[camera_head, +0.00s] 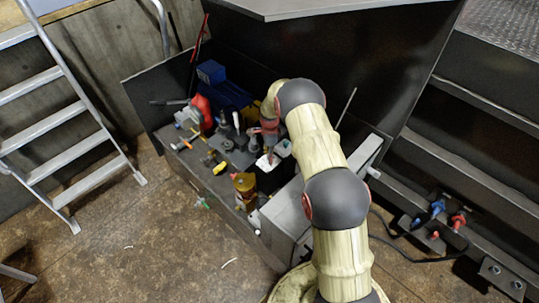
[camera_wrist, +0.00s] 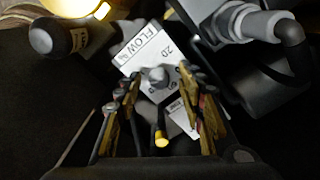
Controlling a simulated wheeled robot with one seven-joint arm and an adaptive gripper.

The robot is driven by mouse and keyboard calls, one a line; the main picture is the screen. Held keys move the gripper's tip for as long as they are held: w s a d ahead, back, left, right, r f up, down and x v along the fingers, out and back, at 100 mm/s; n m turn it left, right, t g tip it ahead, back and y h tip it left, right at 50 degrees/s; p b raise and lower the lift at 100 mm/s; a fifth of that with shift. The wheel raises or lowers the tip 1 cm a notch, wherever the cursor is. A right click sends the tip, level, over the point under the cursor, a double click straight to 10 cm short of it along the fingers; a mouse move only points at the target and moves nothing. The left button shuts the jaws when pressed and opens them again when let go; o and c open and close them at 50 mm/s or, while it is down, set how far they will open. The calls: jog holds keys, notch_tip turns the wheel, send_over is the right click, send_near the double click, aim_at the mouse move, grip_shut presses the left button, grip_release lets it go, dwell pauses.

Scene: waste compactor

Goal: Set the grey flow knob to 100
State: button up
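The grey flow knob (camera_wrist: 158,77) shows in the wrist view on a white plate (camera_wrist: 135,68) marked "FLOW %". The number 20 is readable on the plate; other marks are partly hidden. The knob's pointer setting cannot be read. My gripper (camera_wrist: 160,82) is open, with one finger on each side of the knob in the picture. Dark gaps show between the fingers and the knob, and contact cannot be made out. In the head view my gripper (camera_head: 268,132) points down over the cluttered bench, above a small white plate (camera_head: 267,162). The knob is not distinguishable there.
A yellow-tipped black rod (camera_wrist: 160,137) lies below the knob, between the fingers. A grey pipe fitting (camera_wrist: 250,22) is close at upper right, and a black-handled part (camera_wrist: 45,38) at upper left. A red item (camera_head: 203,112) and an amber container (camera_head: 245,185) stand on the bench.

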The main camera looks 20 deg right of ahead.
notch_tip(320, 180, up, 12)
dwell(0.6)
dwell(0.5)
